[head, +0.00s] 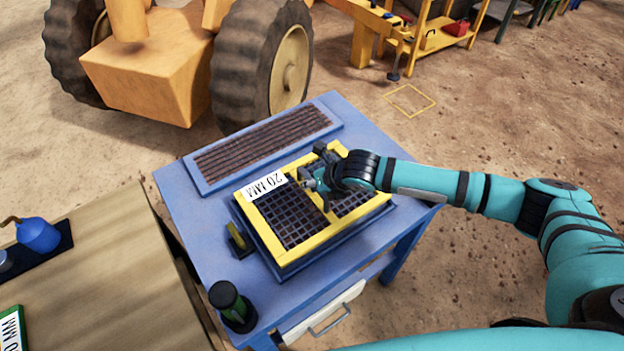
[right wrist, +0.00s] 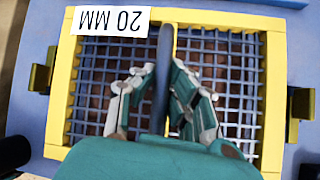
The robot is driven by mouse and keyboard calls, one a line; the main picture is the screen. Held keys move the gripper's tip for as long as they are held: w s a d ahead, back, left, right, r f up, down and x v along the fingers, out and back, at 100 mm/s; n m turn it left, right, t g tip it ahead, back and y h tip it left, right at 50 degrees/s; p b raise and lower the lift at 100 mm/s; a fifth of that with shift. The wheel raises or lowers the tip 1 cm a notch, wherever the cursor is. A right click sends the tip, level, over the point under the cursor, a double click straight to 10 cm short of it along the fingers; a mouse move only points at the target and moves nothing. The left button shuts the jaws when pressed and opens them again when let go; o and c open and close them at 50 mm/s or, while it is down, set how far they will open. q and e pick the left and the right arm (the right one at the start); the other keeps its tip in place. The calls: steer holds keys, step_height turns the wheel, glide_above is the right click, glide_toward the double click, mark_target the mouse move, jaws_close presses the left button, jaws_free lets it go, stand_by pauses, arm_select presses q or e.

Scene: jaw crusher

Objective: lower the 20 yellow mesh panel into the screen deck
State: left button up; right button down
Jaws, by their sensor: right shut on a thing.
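The yellow mesh panel (head: 260,228) has a white 20 MM label and a dark grid. It lies roughly level over the blue screen deck (head: 290,274) on the blue table. Its yellow frame also shows in the right wrist view (right wrist: 276,90), lined up with the deck's sides. My right gripper (head: 318,183) is shut on the dark handle (right wrist: 163,70) across the panel's middle. The deck's opening is hidden under the panel, and I cannot tell whether the panel is seated or slightly above it. My left gripper is not in view.
Side clamps (right wrist: 40,78) stand beside the panel, one also in the head view (head: 238,240). A ribbed dark grate (head: 265,143) lies behind. A black-green cylinder (head: 229,300) stands at the front-left corner. A wooden table (head: 110,270) with a blue can (head: 38,234) is at left.

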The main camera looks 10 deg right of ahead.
mark_target(309, 191)
steer(key=shift+w+a+f+b, duration=0.1)
steer(key=shift+f+b, duration=0.65)
steer(key=shift+f, duration=0.9)
